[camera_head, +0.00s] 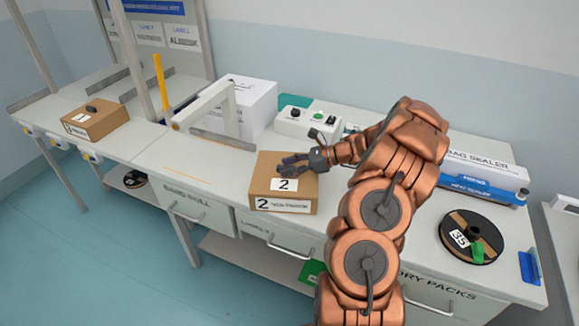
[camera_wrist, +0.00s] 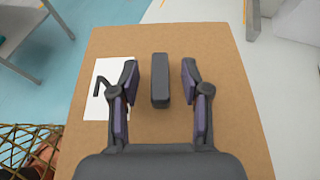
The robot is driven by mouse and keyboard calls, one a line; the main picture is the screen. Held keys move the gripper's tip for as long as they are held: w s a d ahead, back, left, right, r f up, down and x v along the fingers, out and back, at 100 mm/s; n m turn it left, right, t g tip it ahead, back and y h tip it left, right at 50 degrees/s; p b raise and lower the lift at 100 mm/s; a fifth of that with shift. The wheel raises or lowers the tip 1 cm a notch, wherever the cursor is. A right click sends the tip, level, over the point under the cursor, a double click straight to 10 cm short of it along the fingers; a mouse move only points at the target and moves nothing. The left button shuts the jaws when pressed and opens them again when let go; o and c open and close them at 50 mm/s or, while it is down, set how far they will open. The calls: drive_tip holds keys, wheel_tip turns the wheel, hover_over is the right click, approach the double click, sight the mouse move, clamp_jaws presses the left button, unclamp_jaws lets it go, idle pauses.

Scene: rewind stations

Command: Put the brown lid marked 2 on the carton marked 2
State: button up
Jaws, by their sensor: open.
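The carton marked 2 (camera_head: 283,205) stands near the front edge of the bench in the head view. The brown lid marked 2 (camera_head: 305,188) lies flat on top of it, with no gap that I can see. The lid fills much of the wrist view (camera_wrist: 225,100), with its white label at the left. My gripper (camera_head: 290,161) is low over the lid. In the wrist view my gripper (camera_wrist: 160,72) is open, with one finger on each side of the lid's dark upright handle (camera_wrist: 160,85) and visible gaps between.
Another brown carton (camera_head: 95,120) with a dark handle stands on the left bench. A white box (camera_head: 245,105) and a control box (camera_head: 305,122) stand behind the carton marked 2. A black reel (camera_head: 470,238) and bag sealer (camera_head: 485,170) are at the right.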

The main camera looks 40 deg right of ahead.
drive_tip(key=v, duration=1.2)
idle(0.6)
